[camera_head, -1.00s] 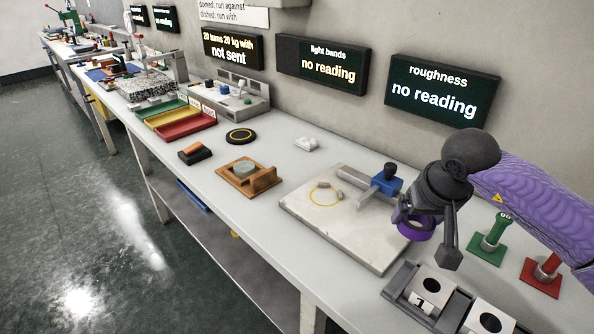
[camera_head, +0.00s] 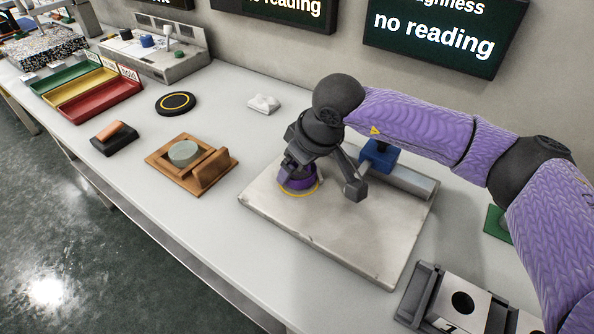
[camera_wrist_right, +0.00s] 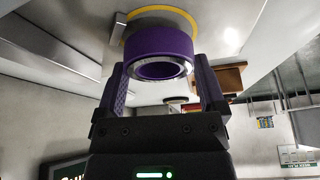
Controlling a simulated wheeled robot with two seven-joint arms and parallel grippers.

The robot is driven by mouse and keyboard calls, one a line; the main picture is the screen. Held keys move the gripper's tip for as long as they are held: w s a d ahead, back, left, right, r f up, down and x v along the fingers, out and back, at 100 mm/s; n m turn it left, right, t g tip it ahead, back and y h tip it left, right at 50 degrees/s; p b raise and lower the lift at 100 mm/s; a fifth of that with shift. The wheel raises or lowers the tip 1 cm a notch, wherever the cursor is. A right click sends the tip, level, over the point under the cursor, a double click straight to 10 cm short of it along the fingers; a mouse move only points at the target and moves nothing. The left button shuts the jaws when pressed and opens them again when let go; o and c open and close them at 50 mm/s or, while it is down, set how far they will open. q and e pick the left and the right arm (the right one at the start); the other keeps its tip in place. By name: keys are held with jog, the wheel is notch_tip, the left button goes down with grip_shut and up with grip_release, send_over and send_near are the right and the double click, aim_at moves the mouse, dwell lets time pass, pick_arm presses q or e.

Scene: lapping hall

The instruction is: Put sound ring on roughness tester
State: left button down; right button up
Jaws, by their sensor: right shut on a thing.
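The ring (camera_head: 302,184) is purple with a bright metal inner edge. My right gripper (camera_head: 318,182) is shut on it, over the pale plate of the roughness tester (camera_head: 355,238). The ring is at the yellow circle on the plate; I cannot tell whether it touches the plate. In the right wrist view the ring (camera_wrist_right: 158,48) sits between both fingers, with the yellow circle (camera_wrist_right: 232,14) around it and a small grey block beside it. The tester's blue probe head (camera_head: 379,157) is right of the gripper, partly hidden. My left gripper is not in view.
A wooden fixture with a grey-green disc (camera_head: 212,170), a black disc with a yellow ring (camera_head: 176,103) and a white lump (camera_head: 264,103) stand to the left. A dark rack with a white numbered block (camera_head: 462,302) is at front right. The roughness screen (camera_head: 440,32) says "no reading".

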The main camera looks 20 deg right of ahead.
jog(key=shift+f, duration=0.7)
jog(key=shift+r, duration=0.15)
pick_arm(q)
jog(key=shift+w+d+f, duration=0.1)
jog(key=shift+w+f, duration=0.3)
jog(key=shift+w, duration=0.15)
pick_arm(e)
jog(key=o, duration=1.1)
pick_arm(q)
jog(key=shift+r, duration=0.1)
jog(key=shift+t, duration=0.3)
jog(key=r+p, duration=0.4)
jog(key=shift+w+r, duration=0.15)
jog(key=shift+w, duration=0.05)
pick_arm(e)
jog(key=v, duration=1.2)
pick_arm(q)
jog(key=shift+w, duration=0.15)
